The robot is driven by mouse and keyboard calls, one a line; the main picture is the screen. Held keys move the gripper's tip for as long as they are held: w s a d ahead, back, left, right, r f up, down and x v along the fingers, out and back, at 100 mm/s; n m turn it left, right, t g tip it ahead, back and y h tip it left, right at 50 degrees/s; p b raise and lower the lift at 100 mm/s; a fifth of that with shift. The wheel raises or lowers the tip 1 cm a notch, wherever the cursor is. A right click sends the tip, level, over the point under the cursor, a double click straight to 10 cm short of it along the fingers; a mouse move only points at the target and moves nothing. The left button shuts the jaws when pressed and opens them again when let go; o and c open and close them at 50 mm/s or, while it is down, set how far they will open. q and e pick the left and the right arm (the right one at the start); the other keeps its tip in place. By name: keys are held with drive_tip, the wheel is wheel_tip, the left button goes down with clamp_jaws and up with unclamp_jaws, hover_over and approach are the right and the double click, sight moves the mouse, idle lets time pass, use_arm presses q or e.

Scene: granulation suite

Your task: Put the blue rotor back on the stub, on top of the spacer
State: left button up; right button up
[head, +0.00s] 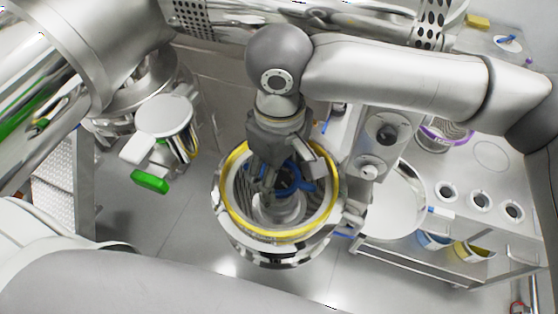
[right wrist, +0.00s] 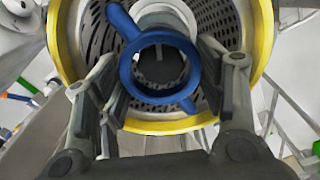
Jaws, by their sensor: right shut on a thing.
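My right gripper (head: 286,178) is shut on the blue rotor (head: 299,187) over the round opening of the mill, inside its yellow ring (head: 229,205). In the right wrist view the blue rotor (right wrist: 127,72) is a ring with arms, between the two fingers of the gripper (right wrist: 168,78). A grey round part shows through the rotor's hole (right wrist: 161,66), roughly centred. I cannot tell the stub from the spacer there, nor whether the rotor touches either. Pale metal (head: 278,211) shows below the rotor in the head view. My left gripper is not in view.
A perforated screen wall (right wrist: 222,22) closely surrounds the rotor. A steel bench (head: 470,178) with several round holders stands at the right, and a pale round plate (head: 398,215) lies near it. A green handle (head: 150,181) juts out at the left. Grey floor lies around the mill.

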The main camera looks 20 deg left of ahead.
sight(279, 179)
drive_tip(key=shift+f+b, duration=0.5)
drive_tip(key=shift+f, duration=1.5)
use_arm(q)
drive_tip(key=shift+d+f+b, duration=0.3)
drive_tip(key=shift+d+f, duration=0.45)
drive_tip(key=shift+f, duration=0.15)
use_arm(e)
drive_tip(key=shift+f, duration=0.4)
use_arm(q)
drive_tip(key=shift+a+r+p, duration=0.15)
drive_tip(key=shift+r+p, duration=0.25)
use_arm(e)
drive_tip(key=o, duration=1.3)
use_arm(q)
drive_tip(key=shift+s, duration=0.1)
use_arm(e)
drive_tip(key=shift+o, duration=0.2)
